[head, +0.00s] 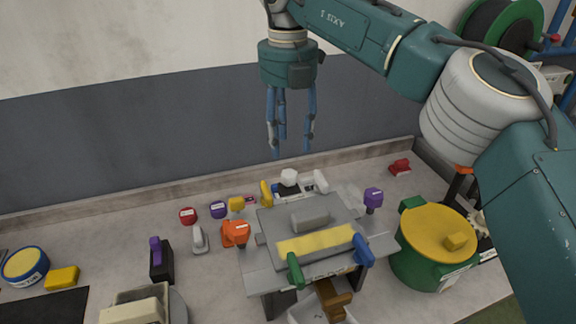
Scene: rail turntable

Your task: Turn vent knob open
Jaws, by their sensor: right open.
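Several coloured knobs and handles stand on and around a grey bench fixture (268,263); their labels are too small to read, so I cannot tell which is the vent knob. An orange knob (235,232) is at the fixture's left, and a purple knob (373,196) at its right. A red knob (188,215) and a purple knob (218,209) sit on the bench further left. My right gripper (292,150) is open and empty, fingers pointing down, above the back of the bench and apart from every knob. My left gripper is out of view.
A green drum with a yellow lid (437,235) stands right of the fixture. A blue-yellow round tin (25,265) is far left. The bench's back left is mostly clear.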

